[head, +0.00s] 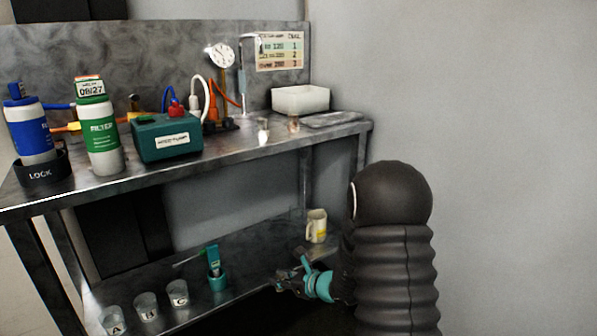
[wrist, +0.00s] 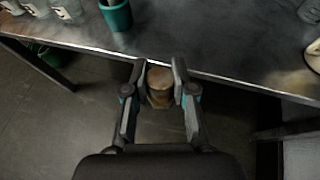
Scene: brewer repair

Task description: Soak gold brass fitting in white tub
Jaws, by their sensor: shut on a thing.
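The gold brass fitting (wrist: 160,84) looks like a short brownish-gold cylinder in the wrist view, held between the two fingers of my gripper (wrist: 160,90). In the head view my gripper (head: 284,281) is low, near the front edge of the lower shelf; I cannot make out the fitting there. The white tub (head: 300,99) stands on the upper bench top at its far right end, well above my gripper. Its inside is mostly hidden from this angle.
The lower shelf (wrist: 225,45) holds a teal cup (head: 217,281), several labelled beakers (head: 146,306) and a pale jug (head: 316,226). The upper bench holds filter bottles (head: 101,130), a green pump box (head: 166,138), small vessels (head: 263,133) and a grey mat (head: 332,119) before the tub.

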